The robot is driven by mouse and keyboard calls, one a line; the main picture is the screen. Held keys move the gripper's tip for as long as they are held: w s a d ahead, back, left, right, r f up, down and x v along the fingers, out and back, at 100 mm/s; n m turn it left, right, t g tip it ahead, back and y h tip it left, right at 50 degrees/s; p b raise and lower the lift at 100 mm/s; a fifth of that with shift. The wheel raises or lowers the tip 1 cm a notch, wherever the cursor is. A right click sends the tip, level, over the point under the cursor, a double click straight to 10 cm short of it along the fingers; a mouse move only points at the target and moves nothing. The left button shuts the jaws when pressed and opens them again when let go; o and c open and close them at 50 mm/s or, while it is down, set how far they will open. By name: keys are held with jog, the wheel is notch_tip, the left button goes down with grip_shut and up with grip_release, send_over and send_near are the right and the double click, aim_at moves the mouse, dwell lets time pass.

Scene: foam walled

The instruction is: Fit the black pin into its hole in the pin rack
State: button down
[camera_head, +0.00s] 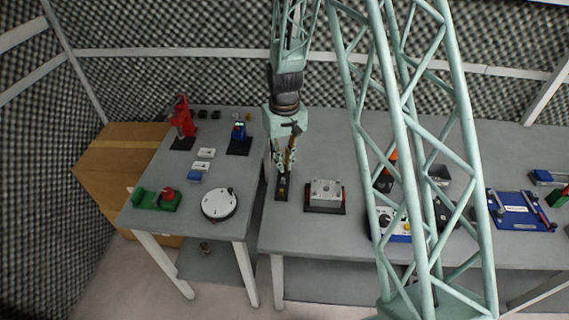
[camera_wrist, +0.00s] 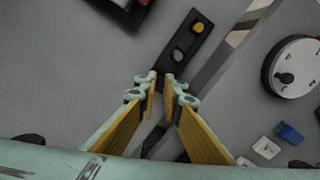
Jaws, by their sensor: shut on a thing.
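The pin rack (camera_wrist: 190,40) is a narrow black strip on the table; it also shows in the head view (camera_head: 282,196). A yellow-topped pin (camera_wrist: 202,26) stands near its far end in the wrist view, with a round grey spot (camera_wrist: 179,55) beside it, perhaps a pin top or a hole. My gripper (camera_head: 283,172) points down over the back part of the rack. Its yellow-padded fingers are shut on a dark thing, apparently the black pin (camera_wrist: 160,83), at the fingertips. The fingers hide the pin's lower end, so I cannot tell whether it is in its hole.
A silver block on a dark base (camera_head: 325,194) stands just right of the rack. A white round disc (camera_head: 219,204) lies to the left on the adjoining table, past a gap. White and blue small blocks (camera_head: 196,176) lie behind it. My lattice column crosses the right side.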

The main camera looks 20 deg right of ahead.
jog(key=shift+f+b, duration=0.35)
jog(key=shift+f, duration=0.2)
jog(key=c, duration=2.7)
grip_release()
jog(key=shift+r, duration=0.25)
jog(key=shift+r, duration=5.8)
